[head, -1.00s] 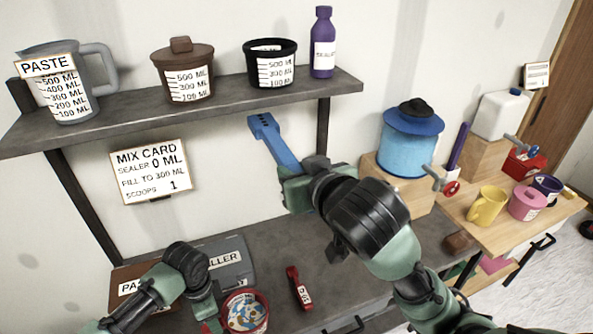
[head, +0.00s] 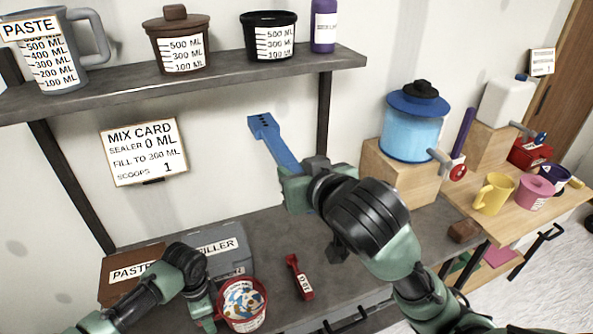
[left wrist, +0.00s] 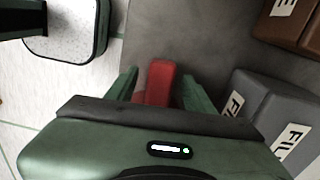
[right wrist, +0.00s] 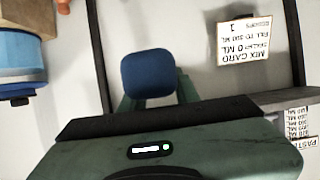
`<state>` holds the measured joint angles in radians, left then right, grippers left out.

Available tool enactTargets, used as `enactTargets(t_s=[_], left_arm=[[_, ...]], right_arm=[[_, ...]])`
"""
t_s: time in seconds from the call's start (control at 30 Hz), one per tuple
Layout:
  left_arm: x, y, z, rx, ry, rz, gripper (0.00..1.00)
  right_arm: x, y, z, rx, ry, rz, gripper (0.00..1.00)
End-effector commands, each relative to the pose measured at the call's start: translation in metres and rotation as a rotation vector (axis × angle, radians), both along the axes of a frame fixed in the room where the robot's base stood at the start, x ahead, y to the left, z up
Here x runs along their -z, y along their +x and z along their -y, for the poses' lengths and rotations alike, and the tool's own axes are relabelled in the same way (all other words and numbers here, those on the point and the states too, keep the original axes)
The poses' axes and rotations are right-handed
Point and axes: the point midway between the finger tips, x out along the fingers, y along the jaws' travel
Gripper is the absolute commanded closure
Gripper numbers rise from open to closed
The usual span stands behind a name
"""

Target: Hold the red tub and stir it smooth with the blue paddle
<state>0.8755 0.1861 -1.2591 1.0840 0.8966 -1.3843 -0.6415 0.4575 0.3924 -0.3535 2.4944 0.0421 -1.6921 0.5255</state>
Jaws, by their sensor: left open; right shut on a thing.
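The red tub (head: 243,303) stands on the lower counter with patchy white, blue and brown contents and a label on its side. My left gripper (head: 205,312) is low at the tub's left side, partly cut off by my arm. In the left wrist view its open fingers (left wrist: 158,92) are on either side of a red part (left wrist: 158,80), seemingly the tub's handle; contact cannot be told. My right gripper (head: 292,185) is shut on the blue paddle (head: 270,140), held up in the air above the counter, away from the tub. The paddle's blue end (right wrist: 147,73) shows in the right wrist view.
A red scoop (head: 299,277) lies right of the tub. Paste and filler boxes (head: 222,245) stand behind my left arm. A shelf (head: 200,85) with measuring pots crosses above. A blue dispenser (head: 412,130) stands right on a wooden block (head: 392,175).

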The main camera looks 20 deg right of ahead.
Motion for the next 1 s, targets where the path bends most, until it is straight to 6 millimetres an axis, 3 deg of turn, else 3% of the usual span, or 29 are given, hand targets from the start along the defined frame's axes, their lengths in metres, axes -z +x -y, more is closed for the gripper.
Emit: enactTargets(t_s=[0.03,0.17,0.53,0.7,0.73,1.0], left_arm=[[0.014,0.000,0.000,0.000,0.000,0.001,0.47],[0.025,0.001,0.000,0.000,0.000,0.001,0.47],[0.027,0.000,0.000,0.000,0.000,0.001,0.47],[0.027,0.000,0.000,0.000,0.000,0.001,0.95],[0.027,0.000,0.000,0.000,0.000,0.001,1.00],[0.028,0.000,0.000,0.000,0.000,0.001,1.00]], right_arm=[[0.013,0.000,0.000,0.000,0.000,0.002,1.00],[0.023,0.000,0.000,0.000,0.000,0.002,1.00],[0.025,0.000,0.000,0.000,0.000,0.002,1.00],[0.025,0.000,0.000,0.000,0.000,0.002,1.00],[0.025,0.000,0.000,0.000,0.000,0.002,1.00],[0.025,0.000,0.000,0.000,0.000,0.002,1.00]])
